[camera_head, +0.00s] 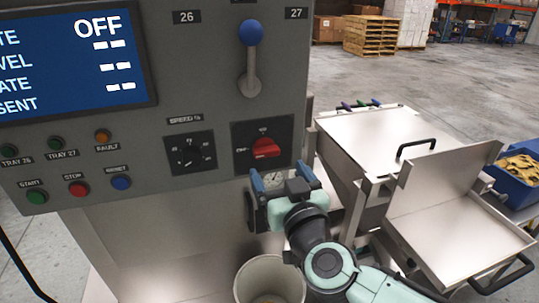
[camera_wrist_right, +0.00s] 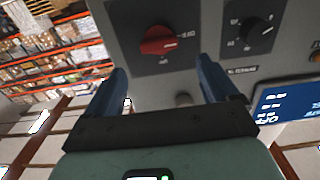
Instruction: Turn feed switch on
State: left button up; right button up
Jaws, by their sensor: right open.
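The feed switch, a red rotary knob (camera_head: 265,148) on a dark square plate, is on the right part of the grey control panel (camera_head: 210,60). It points sideways, tilted a little; the small lettering around it is hard to read. My right gripper (camera_head: 281,172) is open and empty, its blue fingers apart just below the knob plate. In the right wrist view the red knob (camera_wrist_right: 159,41) shows beyond and above the gap between the open fingers (camera_wrist_right: 163,78), clear of them. The panel's screen (camera_head: 75,55) shows OFF in its top line. My left gripper is not in view.
A black speed dial (camera_head: 190,154) sits left of the knob, and a blue-ended lever (camera_head: 251,55) above it. Coloured buttons (camera_head: 77,188) line the panel's lower left. A pale bucket (camera_head: 270,281) stands below my gripper. Metal hoppers (camera_head: 385,140) stand at right.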

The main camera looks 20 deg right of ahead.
aim_at(268, 153)
jog(key=w, duration=0.7)
jog(key=shift+w, duration=0.4)
jog(key=shift+a, duration=0.1)
jog(key=c, duration=1.1)
